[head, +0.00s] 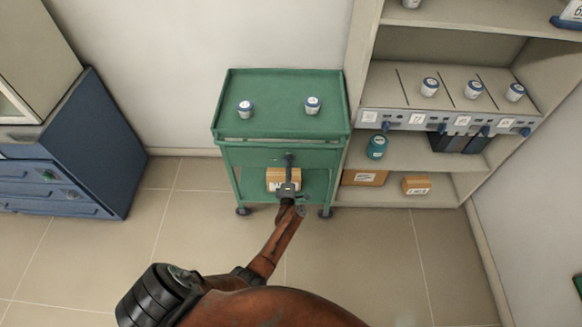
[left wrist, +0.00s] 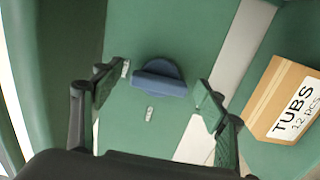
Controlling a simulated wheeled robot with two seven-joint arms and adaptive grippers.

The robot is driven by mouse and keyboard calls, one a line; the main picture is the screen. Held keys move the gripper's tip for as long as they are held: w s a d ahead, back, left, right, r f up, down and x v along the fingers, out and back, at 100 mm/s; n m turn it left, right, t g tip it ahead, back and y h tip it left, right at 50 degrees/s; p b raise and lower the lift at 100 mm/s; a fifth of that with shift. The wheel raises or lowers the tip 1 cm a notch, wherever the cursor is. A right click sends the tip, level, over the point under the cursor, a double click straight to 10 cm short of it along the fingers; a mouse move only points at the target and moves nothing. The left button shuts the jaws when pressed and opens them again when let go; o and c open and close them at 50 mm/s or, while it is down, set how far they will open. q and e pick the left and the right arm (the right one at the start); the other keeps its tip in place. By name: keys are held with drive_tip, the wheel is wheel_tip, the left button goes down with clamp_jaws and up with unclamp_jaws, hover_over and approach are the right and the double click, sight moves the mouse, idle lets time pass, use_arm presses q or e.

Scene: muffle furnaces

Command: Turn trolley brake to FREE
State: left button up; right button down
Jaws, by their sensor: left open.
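The green trolley (head: 282,131) stands against the wall in the head view. In the left wrist view a blue half-round knob (left wrist: 160,78) sits on a green trolley panel (left wrist: 170,30). A small pale label (left wrist: 149,114) lies below the knob and another mark is by the left finger; neither can be read. My left gripper (left wrist: 165,84) is open, with one finger either side of the knob; I cannot tell whether they touch it. In the head view my left gripper (head: 289,164) is in front of the trolley's front and hides the knob. My right gripper is not in view.
A carton marked TUBS (left wrist: 290,97) is on the lower shelf, right of the gripper in the wrist view. Shelving (head: 400,150) stands right, a blue cabinet (head: 100,140) left. Floor in front is open.

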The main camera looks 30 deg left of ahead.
use_arm(q)
drive_tip(key=v, duration=0.7)
drive_tip(key=shift+s, duration=0.3)
drive_tip(key=shift+d, duration=0.1)
idle(0.3)
